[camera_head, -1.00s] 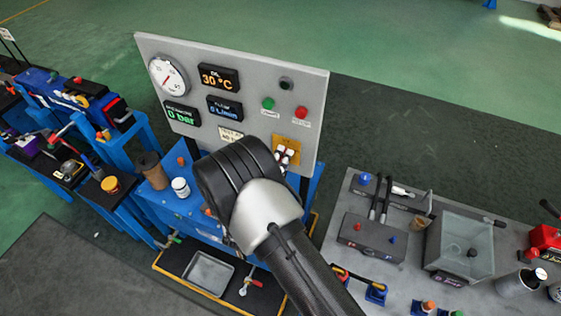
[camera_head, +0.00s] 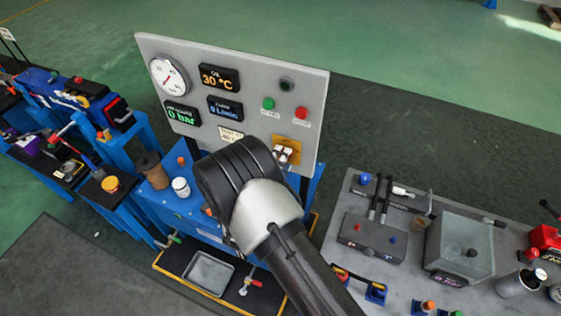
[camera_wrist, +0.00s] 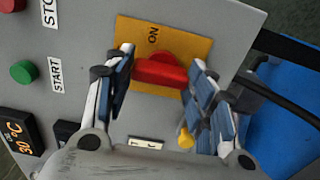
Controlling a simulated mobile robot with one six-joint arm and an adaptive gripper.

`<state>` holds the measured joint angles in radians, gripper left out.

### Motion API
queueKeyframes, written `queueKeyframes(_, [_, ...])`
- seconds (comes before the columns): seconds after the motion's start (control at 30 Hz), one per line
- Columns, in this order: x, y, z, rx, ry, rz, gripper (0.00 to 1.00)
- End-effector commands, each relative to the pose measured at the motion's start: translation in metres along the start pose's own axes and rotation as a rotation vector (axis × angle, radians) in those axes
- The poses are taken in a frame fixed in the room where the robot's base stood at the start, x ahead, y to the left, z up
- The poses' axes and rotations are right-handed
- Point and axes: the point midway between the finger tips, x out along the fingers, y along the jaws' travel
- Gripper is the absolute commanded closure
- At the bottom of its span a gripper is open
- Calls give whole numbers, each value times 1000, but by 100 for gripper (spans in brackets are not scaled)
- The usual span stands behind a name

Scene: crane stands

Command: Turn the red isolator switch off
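The red isolator switch (camera_wrist: 160,71) is a red handle on a yellow plate (camera_wrist: 188,45) marked ON, on the grey panel. In the wrist view its bar lies level across the picture. My gripper (camera_wrist: 161,72) has one finger at each end of this bar, and the handle fills the gap between them. The fingers appear to touch it; their exact contact is partly hidden. In the head view the yellow plate (camera_head: 288,146) shows at the panel's lower right, with my gripper (camera_head: 283,154) in front of it and the handle mostly covered.
The grey panel (camera_head: 240,55) also bears a gauge, displays, a green START button (camera_head: 268,103) and a red STOP button (camera_head: 302,113). A black cable (camera_wrist: 285,98) runs at the right in the wrist view. A bench (camera_head: 400,285) with a clear tank stands to the right.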

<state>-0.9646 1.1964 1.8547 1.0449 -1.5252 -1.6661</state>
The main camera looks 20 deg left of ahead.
Motion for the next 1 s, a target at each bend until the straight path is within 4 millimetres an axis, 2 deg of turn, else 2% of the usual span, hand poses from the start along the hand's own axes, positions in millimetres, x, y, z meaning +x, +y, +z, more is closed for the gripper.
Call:
queueKeyframes(0.27, [0,0,0,1,0,0,30])
queueKeyframes(0.67, [-4,0,0,2,1,-1,30])
queueKeyframes(0.77, [-17,0,-2,0,5,-1,30])
queueKeyframes(1.0, [-68,0,-2,0,6,0,30])
